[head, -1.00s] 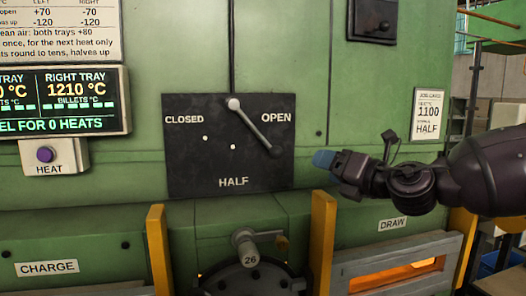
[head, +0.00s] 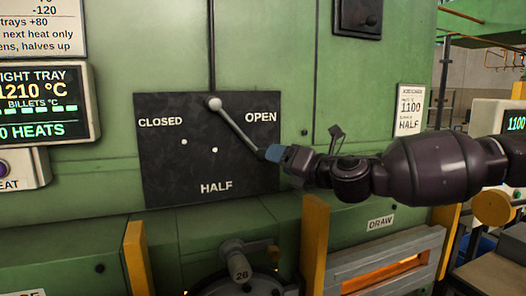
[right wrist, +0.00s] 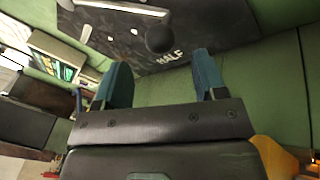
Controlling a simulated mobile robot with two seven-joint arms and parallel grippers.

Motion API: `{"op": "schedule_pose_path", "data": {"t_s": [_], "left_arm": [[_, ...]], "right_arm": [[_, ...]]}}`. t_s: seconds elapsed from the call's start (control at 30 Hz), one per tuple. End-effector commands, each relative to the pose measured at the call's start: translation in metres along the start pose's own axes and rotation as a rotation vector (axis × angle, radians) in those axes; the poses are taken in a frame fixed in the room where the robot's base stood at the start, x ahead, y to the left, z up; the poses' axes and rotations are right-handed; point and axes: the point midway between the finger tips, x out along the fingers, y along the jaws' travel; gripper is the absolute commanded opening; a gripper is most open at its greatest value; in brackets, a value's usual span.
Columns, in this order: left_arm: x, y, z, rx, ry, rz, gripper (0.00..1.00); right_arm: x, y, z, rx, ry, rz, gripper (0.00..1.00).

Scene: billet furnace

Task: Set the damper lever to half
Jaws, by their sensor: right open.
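The damper lever (head: 238,128) is a grey bar on a black plate (head: 165,180) marked CLOSED, OPEN and HALF. It runs from a pale round pivot at the top down to the right, its lower end below the word OPEN. My right gripper (head: 273,153) is at that lower end and partly hides the dark knob. In the right wrist view the gripper (right wrist: 162,80) is open, with the dark round knob (right wrist: 160,39) just beyond and between its fingertips. I cannot tell whether they touch. My left gripper is not in view.
A job card (head: 409,110) on the right reads HALF. Below the plate are a handle marked 26 (head: 238,262), yellow posts (head: 313,245) and a glowing DRAW opening (head: 385,275). A display (head: 45,105) is at the left.

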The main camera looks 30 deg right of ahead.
Motion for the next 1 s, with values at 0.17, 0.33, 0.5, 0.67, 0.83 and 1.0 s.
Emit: {"op": "schedule_pose_path", "data": {"t_s": [0.17,0.33,0.5,0.67,0.83,1.0], "left_arm": [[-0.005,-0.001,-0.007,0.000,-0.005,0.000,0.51],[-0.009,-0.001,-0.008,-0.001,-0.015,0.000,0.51],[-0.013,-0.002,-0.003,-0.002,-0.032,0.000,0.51],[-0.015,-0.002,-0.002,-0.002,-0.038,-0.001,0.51],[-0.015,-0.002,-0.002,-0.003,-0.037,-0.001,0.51],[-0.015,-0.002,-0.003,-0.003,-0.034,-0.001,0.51]], "right_arm": [[0.021,0.002,0.001,0.003,0.000,0.002,0.65],[0.042,0.002,0.000,0.002,0.002,0.001,0.65],[0.058,0.001,0.001,0.001,0.001,0.001,0.65],[0.066,0.000,-0.001,-0.001,0.001,0.000,0.65],[0.067,0.000,-0.001,-0.002,0.002,-0.001,0.65],[0.067,0.000,-0.001,-0.002,0.001,0.000,0.60]]}}
